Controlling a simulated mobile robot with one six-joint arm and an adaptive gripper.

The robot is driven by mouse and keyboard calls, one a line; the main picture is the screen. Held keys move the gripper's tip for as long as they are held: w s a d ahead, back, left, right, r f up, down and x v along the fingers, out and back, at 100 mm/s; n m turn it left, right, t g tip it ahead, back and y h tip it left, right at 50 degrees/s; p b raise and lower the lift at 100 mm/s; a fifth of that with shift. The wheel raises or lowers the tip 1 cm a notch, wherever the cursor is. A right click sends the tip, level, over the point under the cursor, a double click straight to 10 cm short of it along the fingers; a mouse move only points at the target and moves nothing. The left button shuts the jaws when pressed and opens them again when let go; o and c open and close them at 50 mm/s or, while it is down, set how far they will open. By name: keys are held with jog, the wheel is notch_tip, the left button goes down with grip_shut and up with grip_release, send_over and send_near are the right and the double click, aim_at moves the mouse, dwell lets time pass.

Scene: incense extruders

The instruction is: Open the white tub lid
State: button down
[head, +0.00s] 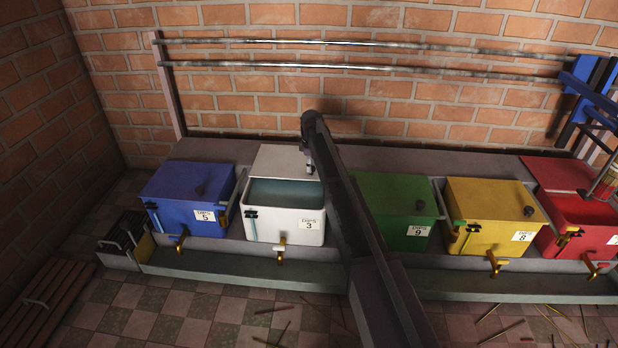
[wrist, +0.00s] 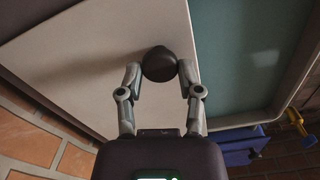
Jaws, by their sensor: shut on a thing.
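The white tub (head: 284,222) stands between the blue and green tubs, marked 3, with a brass tap at its front. Its white lid (head: 285,160) is raised at the back, and the teal inside of the tub shows. In the wrist view the lid (wrist: 85,60) fills the left side, with the open tub (wrist: 245,55) to its right. My gripper (wrist: 159,66) is shut on the lid's dark round knob (wrist: 159,64). In the head view my arm hides the right edge of the lid and part of the tub's right side.
A closed blue tub (head: 185,195) is on the left. Closed green (head: 395,205) and yellow (head: 490,210) tubs and an open red tub (head: 585,215) are on the right. Two metal rails (head: 370,68) run along the brick wall behind. Thin sticks lie on the checkered floor.

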jog(key=shift+w, duration=1.4)
jog(key=shift+d, duration=0.1)
jog(key=shift+c, duration=1.3)
grip_release()
jog(key=shift+s, duration=0.1)
